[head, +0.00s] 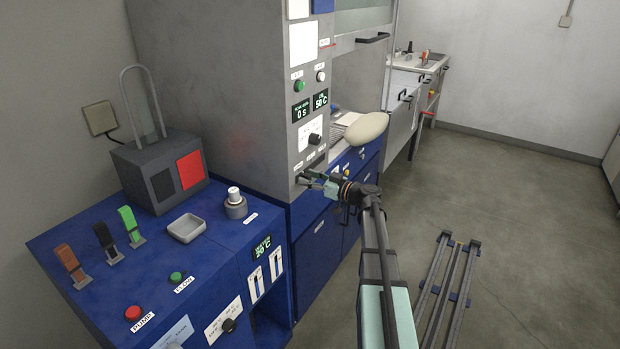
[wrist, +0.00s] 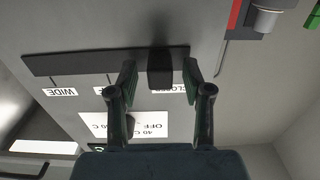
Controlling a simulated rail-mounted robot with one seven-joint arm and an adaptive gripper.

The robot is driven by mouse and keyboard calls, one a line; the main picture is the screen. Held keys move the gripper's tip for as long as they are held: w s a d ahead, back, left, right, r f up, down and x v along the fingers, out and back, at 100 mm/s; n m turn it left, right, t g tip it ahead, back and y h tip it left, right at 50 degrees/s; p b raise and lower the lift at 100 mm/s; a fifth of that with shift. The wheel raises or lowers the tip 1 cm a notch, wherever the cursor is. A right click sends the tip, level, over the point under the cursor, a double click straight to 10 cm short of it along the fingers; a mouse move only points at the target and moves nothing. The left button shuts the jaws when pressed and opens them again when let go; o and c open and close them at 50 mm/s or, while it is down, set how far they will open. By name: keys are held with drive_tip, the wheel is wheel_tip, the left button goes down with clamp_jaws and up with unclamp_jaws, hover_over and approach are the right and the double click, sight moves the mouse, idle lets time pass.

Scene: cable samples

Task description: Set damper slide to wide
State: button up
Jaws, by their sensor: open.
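The damper slide shows in the wrist view as a dark track (wrist: 85,63) on a grey panel, with a black block-shaped knob (wrist: 160,68) on it. The WIDE label (wrist: 60,92) is near the track's left end, and a partly hidden CLOSED label (wrist: 172,88) is at the right. The knob stands at the CLOSED end. My gripper (wrist: 160,80) is open, one finger on each side of the knob, with visible gaps. In the head view my gripper (head: 312,181) is at the lower front of the grey cabinet and hides part of the slide.
A temperature dial plate (wrist: 150,126) sits close to the track in the wrist view. In the head view, the blue bench (head: 215,262) with switches and buttons stands at left.

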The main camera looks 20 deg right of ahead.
sight(323, 156)
clamp_jaws()
drive_tip(key=shift+w+d+f+b, duration=0.15)
drive_tip(key=shift+w+d+b, duration=0.2)
drive_tip(key=shift+b, duration=0.25)
drive_tip(key=w+d+b, duration=0.2)
drive_tip(key=d+b, duration=0.1)
drive_tip(key=w+d+b, duration=0.2)
drive_tip(key=d+b, duration=0.2)
drive_tip(key=w+d+b, duration=0.2)
drive_tip(key=d+b, duration=0.1)
drive_tip(key=b, duration=0.1)
drive_tip(key=shift+w+d, duration=0.25)
drive_tip(key=shift+w, duration=0.1)
drive_tip(key=shift+w+d+b, duration=0.35)
drive_tip(key=shift+d, duration=0.2)
drive_tip(key=shift+w+d+r, duration=0.1)
drive_tip(key=shift+d+r, duration=0.1)
drive_tip(key=shift+r, duration=0.05)
unclamp_jaws()
drive_tip(key=shift+d, duration=0.1)
